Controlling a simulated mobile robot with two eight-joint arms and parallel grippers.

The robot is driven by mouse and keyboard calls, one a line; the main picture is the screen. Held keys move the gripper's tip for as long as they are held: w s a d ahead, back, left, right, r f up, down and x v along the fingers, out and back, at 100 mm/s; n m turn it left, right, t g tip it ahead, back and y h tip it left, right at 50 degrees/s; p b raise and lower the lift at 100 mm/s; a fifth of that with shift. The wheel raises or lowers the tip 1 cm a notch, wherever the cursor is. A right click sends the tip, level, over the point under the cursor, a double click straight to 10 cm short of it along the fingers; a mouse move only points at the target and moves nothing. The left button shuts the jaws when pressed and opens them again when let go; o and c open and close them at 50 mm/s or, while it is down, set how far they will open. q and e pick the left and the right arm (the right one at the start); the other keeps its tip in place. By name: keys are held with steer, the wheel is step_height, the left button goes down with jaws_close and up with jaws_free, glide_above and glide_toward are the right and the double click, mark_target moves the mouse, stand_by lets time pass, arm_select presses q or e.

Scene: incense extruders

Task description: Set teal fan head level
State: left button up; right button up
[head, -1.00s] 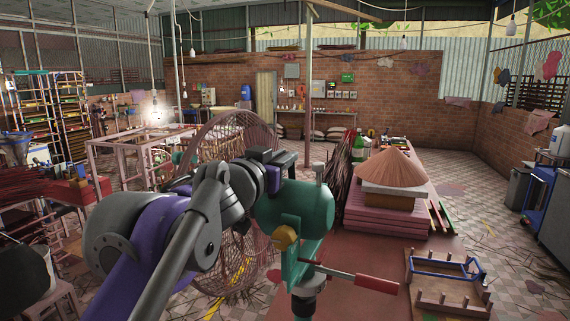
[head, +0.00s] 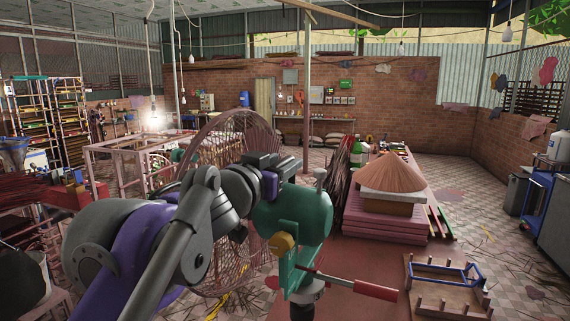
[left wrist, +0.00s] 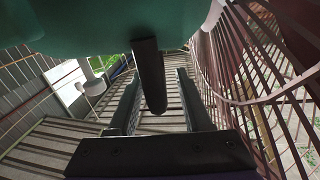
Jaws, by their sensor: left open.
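The teal fan head (head: 300,215) sits on its stand at the centre of the head view, with a round wire cage (head: 215,140) on its left. It also fills the top of the left wrist view (left wrist: 90,25). A yellow knob (head: 283,243) is on its side. A rod with a red grip (head: 375,290) sticks out below it to the right. My left gripper (head: 287,163) is above and beside the head. In the left wrist view its fingers (left wrist: 157,103) are apart, and a dark rod (left wrist: 150,75) shows between them. I cannot tell whether they touch it. My right gripper is out of view.
A red table (head: 375,255) stands behind and right of the fan, with a conical hat (head: 390,171) on stacked pink slabs (head: 385,220). A small wooden frame (head: 445,300) is at the lower right. A pink frame table (head: 115,155) is at left. Tiled floor lies open at right.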

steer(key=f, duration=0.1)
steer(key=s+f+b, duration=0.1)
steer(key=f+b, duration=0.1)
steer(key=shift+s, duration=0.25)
arm_select(q)
steer(key=v, duration=0.9)
steer(key=shift+s, duration=0.3)
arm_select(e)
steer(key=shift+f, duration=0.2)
arm_select(q)
steer(key=shift+a, duration=0.1)
